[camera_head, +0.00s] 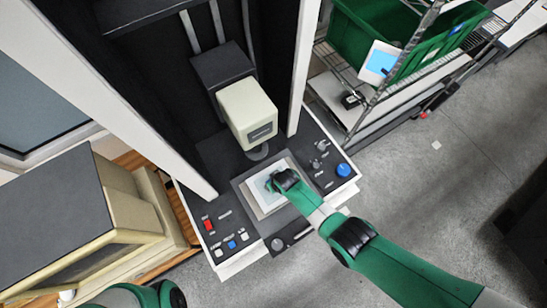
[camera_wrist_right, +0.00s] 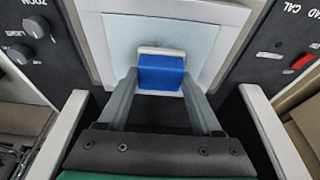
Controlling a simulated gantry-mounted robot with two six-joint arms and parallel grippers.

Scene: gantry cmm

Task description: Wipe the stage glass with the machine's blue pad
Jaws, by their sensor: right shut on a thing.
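The stage glass (camera_head: 262,199) is a pale blue pane in a white frame on the machine's dark stage. It also shows in the right wrist view (camera_wrist_right: 120,36). My right gripper (camera_wrist_right: 161,78) is shut on the blue pad (camera_wrist_right: 162,73), a small blue block with a pale strip along its far edge. The pad is over the glass; whether it touches the glass I cannot tell. In the head view my right gripper (camera_head: 270,185) is over the glass, and my wrist mostly hides the pad. My left gripper is out of view; only part of that arm shows at the bottom left.
The machine's cream head (camera_head: 248,110) with its lens hangs just behind the glass. White columns stand on both sides. Knobs and a blue button (camera_head: 343,170) are at the right, a red switch (camera_head: 208,224) at the left. A green crate (camera_head: 350,35) is at the back right.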

